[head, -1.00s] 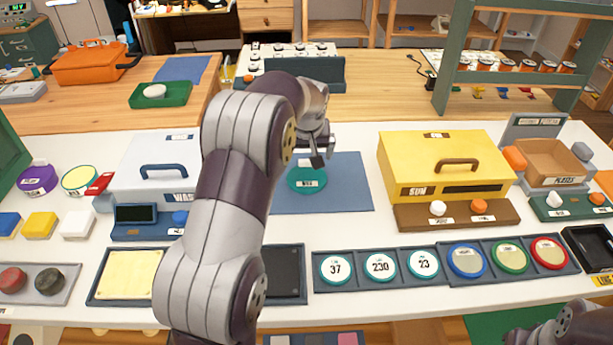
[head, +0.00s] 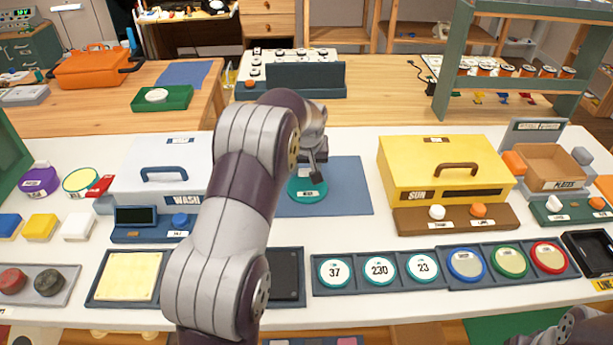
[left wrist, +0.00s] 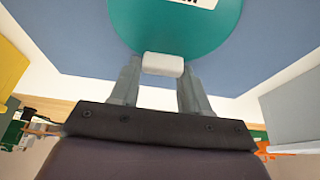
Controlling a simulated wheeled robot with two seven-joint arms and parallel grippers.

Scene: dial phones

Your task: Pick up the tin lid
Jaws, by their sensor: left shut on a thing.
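The tin lid is a round teal disc (head: 307,190) with a white label, on the blue mat (head: 346,190) in the middle of the white table. In the left wrist view the teal lid (left wrist: 178,25) fills the top, with a pale knob or tab (left wrist: 163,64) at its near edge. My left gripper (head: 316,178) is at the lid, and its two fingers (left wrist: 163,80) are closed on the pale tab. The lid appears at mat level; I cannot tell whether it touches the mat. My right gripper is not visible; only part of my right arm shows at the lower right.
A white box labelled WASH (head: 160,180) stands left of the mat, and a yellow box labelled SUN (head: 440,165) stands right. A dark tray row with several round discs (head: 380,270) lies in front. The mat's right part is bare.

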